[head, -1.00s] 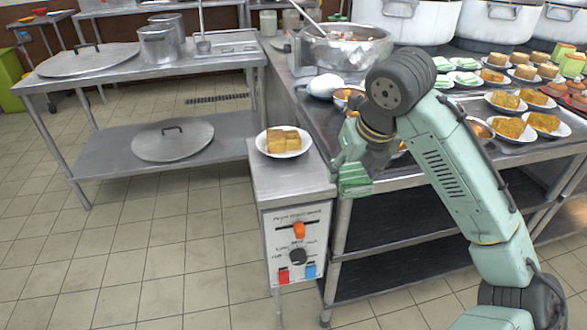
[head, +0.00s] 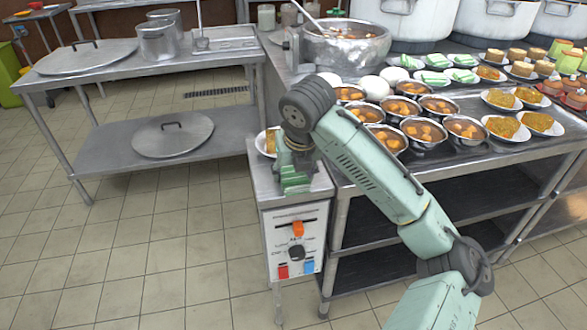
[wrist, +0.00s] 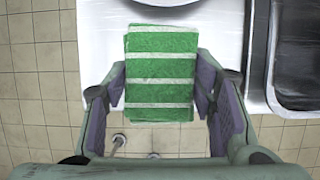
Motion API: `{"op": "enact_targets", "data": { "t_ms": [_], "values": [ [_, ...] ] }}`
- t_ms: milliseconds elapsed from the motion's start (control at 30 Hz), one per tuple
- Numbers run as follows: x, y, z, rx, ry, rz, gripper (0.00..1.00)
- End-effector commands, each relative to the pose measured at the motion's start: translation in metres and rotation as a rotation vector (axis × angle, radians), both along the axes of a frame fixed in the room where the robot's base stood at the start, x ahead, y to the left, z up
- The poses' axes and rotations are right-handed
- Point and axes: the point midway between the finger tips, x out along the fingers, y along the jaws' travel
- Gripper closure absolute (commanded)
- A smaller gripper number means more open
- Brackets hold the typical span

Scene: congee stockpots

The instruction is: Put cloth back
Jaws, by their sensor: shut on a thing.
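A folded green cloth with white stripes (wrist: 160,75) is held between the two fingers of my gripper (wrist: 162,88) in the wrist view. In the head view my gripper (head: 294,178) points down over the front part of the steel top of the control stand (head: 256,188). The cloth shows there only partly, between and below the fingers. I cannot tell whether the cloth touches the steel top.
Knobs (head: 296,253) are on the stand's front. Bowls of food (head: 423,130) crowd the counter at right.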

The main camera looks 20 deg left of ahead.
Motion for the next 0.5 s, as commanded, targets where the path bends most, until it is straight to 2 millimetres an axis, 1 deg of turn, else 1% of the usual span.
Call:
{"op": "enact_targets", "data": {
  "t_ms": [167,267,300,500],
  "values": [
    [0.0002,-0.0001,0.0003,0.0,-0.001,0.0,0.71],
    [0.0002,-0.0002,-0.0032,0.001,-0.001,0.0,0.71],
    [0.0002,-0.0002,-0.0027,0.0,-0.001,0.0,0.48],
    [0.0002,-0.0003,-0.0021,0.0,-0.001,0.0,0.34]
  ]
}}
